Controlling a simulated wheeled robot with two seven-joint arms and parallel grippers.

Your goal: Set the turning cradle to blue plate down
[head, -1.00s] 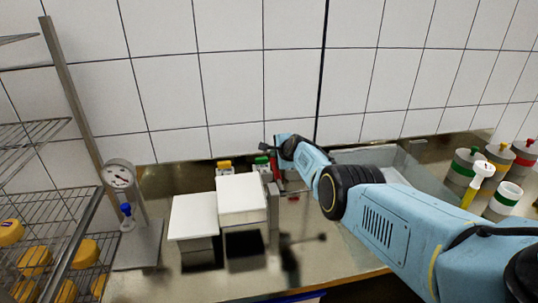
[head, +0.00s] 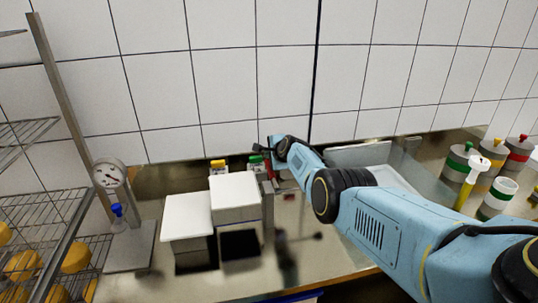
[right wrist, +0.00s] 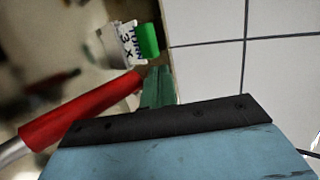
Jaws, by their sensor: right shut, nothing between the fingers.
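My right gripper (head: 270,151) is shut and empty at the back of the bench, beside a grey upright post (head: 268,205). A red bar (head: 266,162) shows close to it. In the right wrist view, a red handle (right wrist: 80,110) with a grey metal end runs up toward a green piece (right wrist: 158,87) in front of my gripper body. I cannot tell whether the handle or green piece belongs to the turning cradle, or whether they touch my fingers. No blue plate can be made out. My left gripper is not in view.
Two white-topped blocks (head: 187,216) (head: 234,190) stand left of the post. A green-capped tag (right wrist: 135,42) reads "TURN 3 X". A gauge stand (head: 109,175) and wire rack (head: 50,200) are left. A tray (head: 362,154) and several banded containers (head: 497,198) are right.

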